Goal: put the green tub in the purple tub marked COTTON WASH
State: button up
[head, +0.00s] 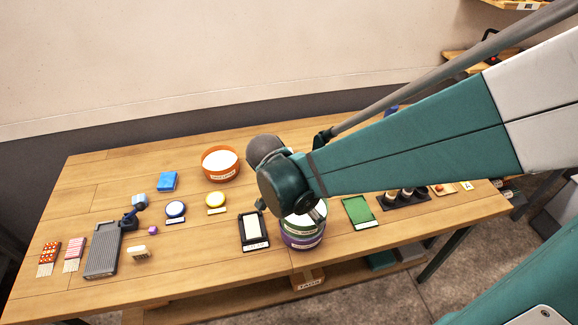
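The green tub (307,221) shows as a green band with a white top, just below my wrist. It sits in or right on top of the purple tub (302,241); I cannot tell how deep it is. The purple tub stands at the table's front edge, with a pale label too small to read. My gripper (290,208) is over the green tub, mostly hidden behind my wrist. Grey finger parts show at the left and at the tub's right rim. Whether they touch or grip the tub cannot be seen.
An orange tub (220,176) with white contents stands behind. A black tray (242,232) is close left of the purple tub, a green mat (357,211) close right.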

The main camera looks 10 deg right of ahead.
jog(key=shift+f, duration=0.3)
jog(key=o, duration=1.3)
jog(key=shift+r, duration=0.1)
jog(key=shift+r+p, duration=0.35)
jog(key=shift+r, duration=0.2)
jog(key=shift+p+v, duration=0.85)
jog(key=shift+v, duration=5.1)
